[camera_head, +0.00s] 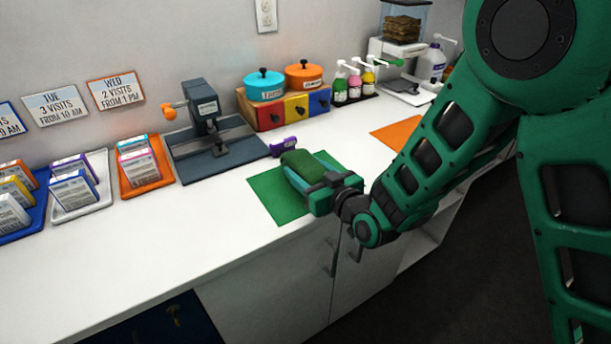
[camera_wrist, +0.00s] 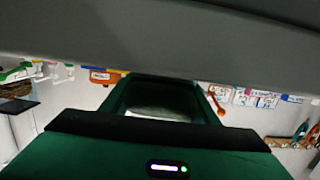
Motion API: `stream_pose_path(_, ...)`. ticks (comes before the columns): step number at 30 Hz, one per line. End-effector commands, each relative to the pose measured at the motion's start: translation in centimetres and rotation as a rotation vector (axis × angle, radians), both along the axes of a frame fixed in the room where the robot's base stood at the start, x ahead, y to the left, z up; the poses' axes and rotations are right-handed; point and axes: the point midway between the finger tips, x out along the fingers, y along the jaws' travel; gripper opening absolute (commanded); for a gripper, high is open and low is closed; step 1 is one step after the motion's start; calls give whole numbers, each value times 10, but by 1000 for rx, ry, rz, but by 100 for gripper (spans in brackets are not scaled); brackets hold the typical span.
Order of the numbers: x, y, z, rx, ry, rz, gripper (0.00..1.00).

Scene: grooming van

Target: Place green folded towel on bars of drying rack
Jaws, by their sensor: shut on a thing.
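The green folded towel (camera_head: 301,164) is held in my gripper (camera_head: 322,186) over the counter, above a green mat (camera_head: 267,196). The gripper is shut on the towel's near end, and the roll-like far end sticks out toward the wall. Whether the towel touches the mat I cannot tell. In the wrist view, my gripper's green and black body fills the lower part, and a large grey shape covers the top. I cannot make out a drying rack in either view.
On the white counter (camera_head: 130,262) stand a grey clamp device (camera_head: 207,118), a purple-tagged item (camera_head: 284,146), a drawer box with two pots (camera_head: 283,108) and pump bottles (camera_head: 355,84). Boxes on trays (camera_head: 138,160) stand at left. An orange mat (camera_head: 397,134) lies at right. The front left counter is bare.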

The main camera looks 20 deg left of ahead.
Motion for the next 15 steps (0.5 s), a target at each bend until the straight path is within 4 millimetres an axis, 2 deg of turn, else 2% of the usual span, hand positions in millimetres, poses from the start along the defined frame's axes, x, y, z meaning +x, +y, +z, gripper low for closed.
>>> stream_pose_path(4, 0, 0, -17, -2, 1, 0, 29)
stream_pose_path(13, 0, 0, -21, -1, 1, 0, 29)
stream_pose_path(14, 0, 0, -22, -2, 1, 0, 59)
stream_pose_path(15, 0, -1, -22, -2, 1, 0, 69)
